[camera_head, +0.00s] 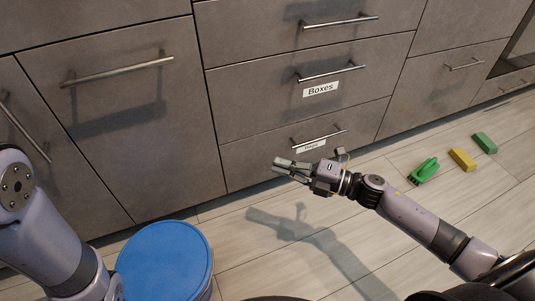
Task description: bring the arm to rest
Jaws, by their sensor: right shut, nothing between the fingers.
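My right arm comes in from the lower right and reaches toward the lower drawers. My right gripper (281,165) is shut and empty, in front of the bottom drawer with its partly hidden label. It looks apart from the drawer front, with its shadow on the floor below. My left arm (45,225) shows at the left edge, but its gripper is out of view.
Grey cabinets with bar handles, including a drawer labelled Boxes (320,89), fill the back; all look closed. A blue round-topped container (165,262) stands at the lower left.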

